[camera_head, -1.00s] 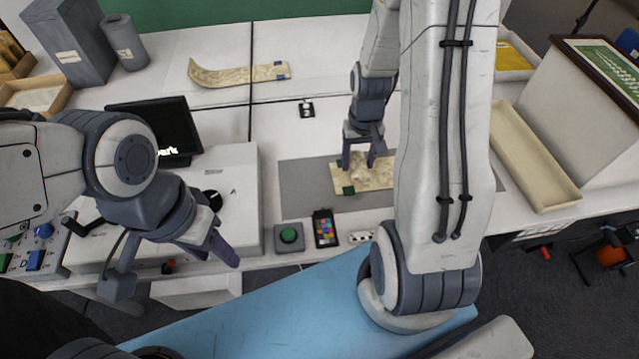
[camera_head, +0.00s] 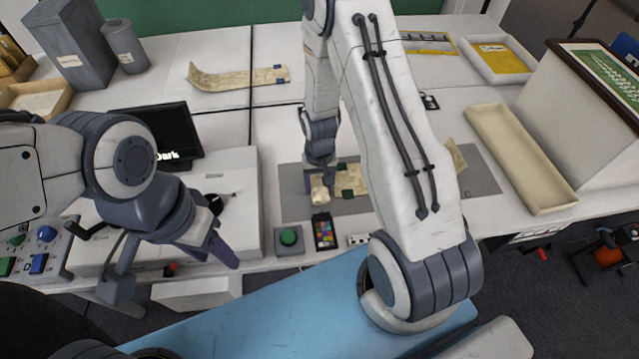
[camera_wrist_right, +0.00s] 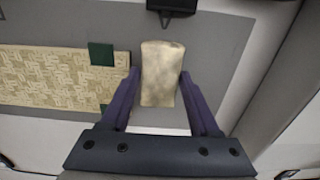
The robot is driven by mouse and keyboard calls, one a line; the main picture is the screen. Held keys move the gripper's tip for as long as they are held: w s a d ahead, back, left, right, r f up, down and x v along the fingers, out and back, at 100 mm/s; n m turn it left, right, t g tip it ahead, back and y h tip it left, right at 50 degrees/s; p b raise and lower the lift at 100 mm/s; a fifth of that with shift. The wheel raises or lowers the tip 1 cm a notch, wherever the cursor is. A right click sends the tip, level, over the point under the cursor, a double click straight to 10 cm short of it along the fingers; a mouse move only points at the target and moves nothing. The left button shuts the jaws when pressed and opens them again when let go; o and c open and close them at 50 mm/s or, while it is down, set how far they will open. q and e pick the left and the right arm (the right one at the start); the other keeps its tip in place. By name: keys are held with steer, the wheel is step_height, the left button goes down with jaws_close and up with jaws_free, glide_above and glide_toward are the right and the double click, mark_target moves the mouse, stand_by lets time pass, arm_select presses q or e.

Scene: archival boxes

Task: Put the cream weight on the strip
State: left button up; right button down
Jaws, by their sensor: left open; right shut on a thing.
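The cream weight (camera_head: 319,194) is a pale mottled block between my right gripper's fingers. It also shows in the right wrist view (camera_wrist_right: 161,72). My right gripper (camera_head: 317,180) is shut on it over the grey mat (camera_head: 294,206), left of the strip's near end; whether the weight touches the mat I cannot tell. The patterned cream strip (camera_head: 359,177) has dark green tabs and is partly hidden by my right arm. What looks like its right end (camera_head: 455,157) appears raised. In the wrist view, the strip (camera_wrist_right: 50,75) lies left of the weight, apart from it. My left gripper (camera_head: 222,240) is open and empty at the left.
Another strip with blue tabs (camera_head: 235,76) lies at the back. A long cream tray (camera_head: 520,155) stands right of the mat.

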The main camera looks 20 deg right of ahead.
steer(key=shift+f, duration=0.2)
steer(key=shift+c, duration=0.6)
jaws_free()
steer(key=shift+r, duration=0.1)
